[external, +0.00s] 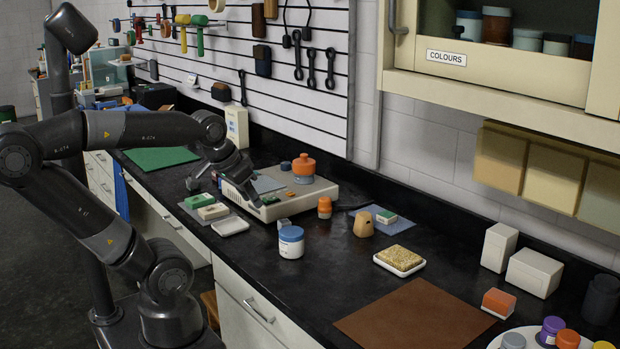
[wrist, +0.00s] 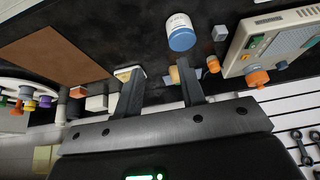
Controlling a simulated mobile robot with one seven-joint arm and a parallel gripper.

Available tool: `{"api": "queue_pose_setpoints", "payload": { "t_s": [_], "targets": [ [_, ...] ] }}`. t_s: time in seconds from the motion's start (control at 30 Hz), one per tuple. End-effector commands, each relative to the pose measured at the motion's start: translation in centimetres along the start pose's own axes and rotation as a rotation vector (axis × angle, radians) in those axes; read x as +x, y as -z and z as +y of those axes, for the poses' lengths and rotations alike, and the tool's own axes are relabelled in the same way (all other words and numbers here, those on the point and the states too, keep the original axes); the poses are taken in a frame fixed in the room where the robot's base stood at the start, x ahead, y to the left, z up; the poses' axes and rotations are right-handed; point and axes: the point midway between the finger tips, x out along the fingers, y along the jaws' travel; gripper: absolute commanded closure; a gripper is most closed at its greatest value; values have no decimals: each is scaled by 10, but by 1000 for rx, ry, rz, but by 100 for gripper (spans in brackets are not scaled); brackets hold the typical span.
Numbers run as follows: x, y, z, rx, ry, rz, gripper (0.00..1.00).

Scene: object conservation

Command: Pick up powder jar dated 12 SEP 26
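A white jar with a blue lid and a pale label (external: 291,242) stands upright on the black bench; it also shows in the wrist view (wrist: 180,33). Several small jars with purple, orange, blue and grey lids, such as a purple-lidded one (external: 551,330), stand on a round white tray (external: 494,345), cut by the picture edge. No date is readable on any jar. My gripper (wrist: 158,68) is open, with nothing between its fingers. It is above the bench near the grey device, apart from the blue-lidded jar.
A grey device (external: 322,188) carries an orange-topped pot (external: 304,167). A small orange jar (external: 325,207), a tan wooden piece (external: 363,223) and a sponge on a white dish (external: 378,263) stand nearby. A brown mat (external: 415,318) lies clear. White boxes (external: 534,272) stand at right.

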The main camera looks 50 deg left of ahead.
Motion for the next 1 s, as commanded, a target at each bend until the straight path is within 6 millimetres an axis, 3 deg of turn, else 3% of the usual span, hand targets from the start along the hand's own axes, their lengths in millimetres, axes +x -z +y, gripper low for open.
{"api": "queue_pose_setpoints", "payload": {
  "t_s": [0.37,1.0],
  "targets": [
    [0,0,0,0,0,0,62],
    [0,0,0,0,0,0,11]
  ]
}}
